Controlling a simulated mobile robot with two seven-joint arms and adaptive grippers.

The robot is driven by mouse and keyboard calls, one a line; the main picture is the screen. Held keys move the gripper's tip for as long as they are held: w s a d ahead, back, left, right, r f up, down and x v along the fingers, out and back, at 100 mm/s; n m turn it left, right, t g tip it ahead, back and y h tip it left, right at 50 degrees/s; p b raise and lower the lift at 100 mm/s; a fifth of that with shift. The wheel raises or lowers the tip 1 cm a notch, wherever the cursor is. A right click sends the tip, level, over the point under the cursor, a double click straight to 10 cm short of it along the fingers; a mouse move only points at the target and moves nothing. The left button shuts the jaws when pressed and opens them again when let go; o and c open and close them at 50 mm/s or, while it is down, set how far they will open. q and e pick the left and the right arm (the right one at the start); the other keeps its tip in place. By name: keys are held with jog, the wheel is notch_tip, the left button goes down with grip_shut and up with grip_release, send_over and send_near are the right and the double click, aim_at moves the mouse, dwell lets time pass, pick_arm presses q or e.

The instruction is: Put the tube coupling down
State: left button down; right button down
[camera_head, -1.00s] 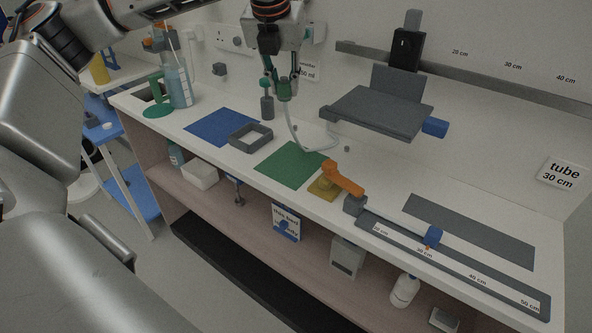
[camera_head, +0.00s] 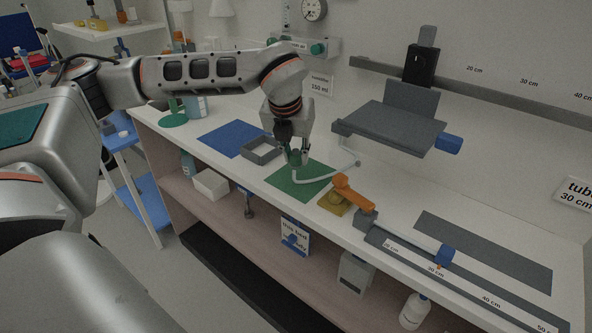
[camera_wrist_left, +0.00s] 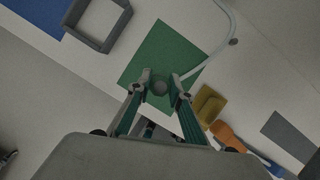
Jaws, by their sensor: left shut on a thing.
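My left gripper (camera_head: 294,156) is shut on the tube coupling (camera_head: 296,161), a small dark green-grey piece. It is over the green mat (camera_head: 283,189), at the mat's upper part. The left wrist view shows the coupling (camera_wrist_left: 160,88) between the fingertips (camera_wrist_left: 160,80), with the green mat (camera_wrist_left: 150,52) behind it. I cannot tell whether the coupling touches the mat. A pale tube (camera_head: 325,178) runs from near the coupling across the mat to the right; it also shows in the wrist view (camera_wrist_left: 222,48). My right gripper is not in view.
A blue mat (camera_head: 232,137) and a grey square frame (camera_head: 252,158) lie left of the green mat. A yellow block with an orange lever (camera_head: 352,192) and a measuring rail (camera_head: 470,283) are on the right. A grey shelf (camera_head: 390,127) overhangs the bench behind.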

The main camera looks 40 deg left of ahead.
aim_at(295, 168)
pick_arm(q)
jog(key=shift+f, duration=2.35)
jog(key=shift+f, duration=0.2)
jog(key=c, duration=1.8)
grip_release()
